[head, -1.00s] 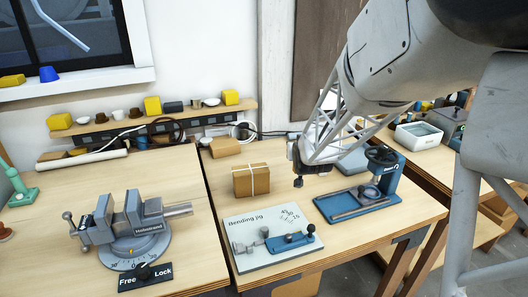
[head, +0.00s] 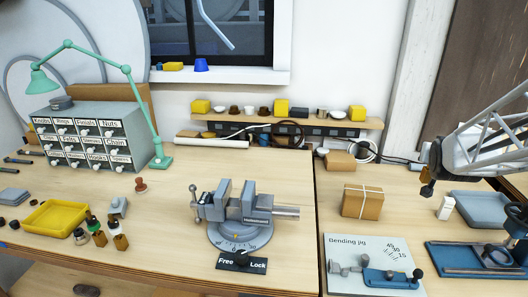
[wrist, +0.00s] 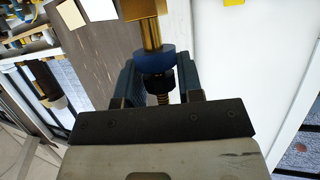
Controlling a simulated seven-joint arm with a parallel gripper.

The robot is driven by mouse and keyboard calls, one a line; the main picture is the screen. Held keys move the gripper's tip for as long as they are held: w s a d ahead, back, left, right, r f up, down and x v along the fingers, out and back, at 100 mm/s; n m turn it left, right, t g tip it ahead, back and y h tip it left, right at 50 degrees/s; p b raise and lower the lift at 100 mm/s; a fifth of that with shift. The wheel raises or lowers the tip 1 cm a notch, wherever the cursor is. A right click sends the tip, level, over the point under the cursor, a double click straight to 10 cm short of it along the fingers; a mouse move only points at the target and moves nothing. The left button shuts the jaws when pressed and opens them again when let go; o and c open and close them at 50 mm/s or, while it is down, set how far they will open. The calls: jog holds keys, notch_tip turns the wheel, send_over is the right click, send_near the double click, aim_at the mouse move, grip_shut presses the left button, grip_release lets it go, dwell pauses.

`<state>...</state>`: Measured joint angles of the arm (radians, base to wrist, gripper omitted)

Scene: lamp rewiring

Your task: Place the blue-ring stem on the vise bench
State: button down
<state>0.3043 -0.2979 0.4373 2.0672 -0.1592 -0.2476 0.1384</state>
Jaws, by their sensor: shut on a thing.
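My gripper (wrist: 158,88) is shut on the blue-ring stem (wrist: 154,60) in the wrist view. The stem has a brass shaft, a blue collar and a dark threaded end between the fingers. In the head view my gripper (head: 428,178) hangs in the air at the right, above and right of the boxed parcel; the stem cannot be made out there. The vise bench (head: 285,172) is the wooden bench left of the seam. The grey vise (head: 240,207) stands on it with a Free/Lock plate (head: 241,261) in front.
A bending jig (head: 350,250), a tied cardboard box (head: 362,203) and a blue tool (head: 470,258) are on the right bench. A green lamp (head: 140,105), drawers (head: 92,138) and a yellow tray (head: 55,218) occupy the left. Clear wood lies around the vise.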

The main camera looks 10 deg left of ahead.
notch_tip(320, 180, up, 2)
jog(key=w+a+n+y, duration=0.1)
jog(key=a+n+y, duration=0.15)
jog(key=a, duration=1.65)
jog(key=w+a+n+y, duration=0.2)
jog(key=a+y, duration=0.1)
jog(key=a, duration=1.6)
jog(key=s+a+n+y, duration=0.2)
jog(key=s+a, duration=0.4)
jog(key=a, duration=0.5)
jog(key=s+a+n+g+y, duration=0.1)
jog(key=s+a, duration=0.5)
jog(key=a, duration=0.5)
jog(key=s+a+n+y, duration=0.2)
jog(key=s+a, duration=0.4)
jog(key=a, duration=0.5)
notch_tip(320, 180, down, 12)
jog(key=shift+w+d+r, duration=0.2)
jog(key=shift+d+r, duration=0.05)
jog(key=shift+w+a+m, duration=0.1)
jog(key=shift+m, duration=0.15)
jog(key=w+a+f, duration=0.1)
jog(key=w+a, duration=0.9)
jog(key=w, duration=0.1)
jog(key=shift+w+a+f, duration=0.25)
jog(key=shift+a, duration=0.15)
